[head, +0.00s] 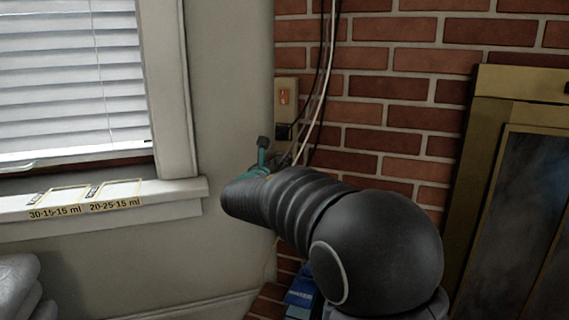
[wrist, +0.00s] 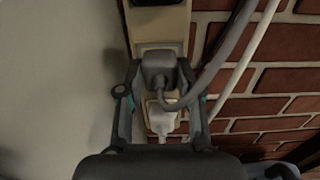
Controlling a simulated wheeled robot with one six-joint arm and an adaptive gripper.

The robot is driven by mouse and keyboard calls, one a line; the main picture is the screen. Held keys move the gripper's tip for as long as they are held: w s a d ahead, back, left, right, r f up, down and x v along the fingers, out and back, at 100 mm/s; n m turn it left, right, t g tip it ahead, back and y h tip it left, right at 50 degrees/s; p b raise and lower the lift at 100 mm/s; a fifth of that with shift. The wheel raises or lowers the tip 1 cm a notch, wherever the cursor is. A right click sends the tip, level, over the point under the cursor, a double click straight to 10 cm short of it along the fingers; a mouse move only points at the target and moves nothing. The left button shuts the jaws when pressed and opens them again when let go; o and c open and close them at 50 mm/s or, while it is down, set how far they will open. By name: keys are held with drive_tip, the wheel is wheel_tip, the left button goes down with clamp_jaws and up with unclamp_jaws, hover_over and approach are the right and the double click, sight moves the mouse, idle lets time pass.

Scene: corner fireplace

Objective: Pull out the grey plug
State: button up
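The grey plug (wrist: 157,70) sits in a socket of the beige wall strip (wrist: 138,38) in the wrist view, its grey cable (wrist: 215,65) curving up to the right. A white plug (wrist: 161,118) is just below it. My gripper (wrist: 158,68) has one finger on each side of the grey plug, with narrow gaps seeming to show at its sides. In the head view, the strip (head: 287,88) is on the wall beside the bricks.
White and dark cables (head: 323,85) hang along the brick wall (head: 385,95). A window sill (head: 175,191) with labelled cards is at left. A brass-framed fireplace (head: 485,150) is at right. A blue object (head: 300,292) lies low behind my arm.

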clamp_jaws()
drive_tip(key=shift+s, duration=0.1)
drive_tip(key=shift+b+v, duration=0.6)
drive_tip(key=shift+v, duration=2.35)
